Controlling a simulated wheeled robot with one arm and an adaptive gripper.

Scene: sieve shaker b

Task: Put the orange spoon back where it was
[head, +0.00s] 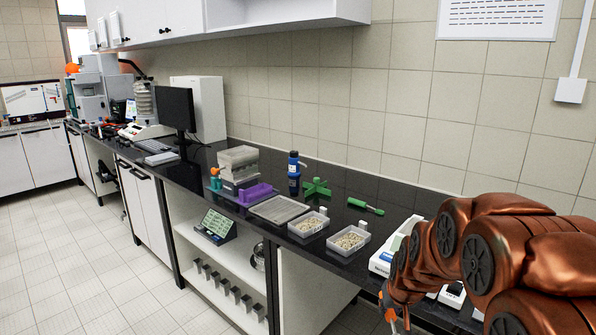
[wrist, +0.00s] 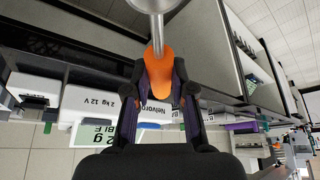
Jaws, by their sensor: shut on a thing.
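The orange spoon (wrist: 158,75) is in my gripper (wrist: 159,88) in the wrist view. The fingers are shut on its orange handle from both sides. Its metal shaft and round bowl point to the top of the picture, and the bowl is cut off by the edge. In the head view my arm covers the right end of the dark bench (head: 235,150), and the gripper is low at the bottom edge, mostly out of sight. I cannot tell a resting place for the spoon in either view.
Two tubs of grainy material (head: 308,224) (head: 349,241) stand near the bench's front edge, left of a white device (head: 385,260). A labelled scale (wrist: 92,137) shows in the wrist view.

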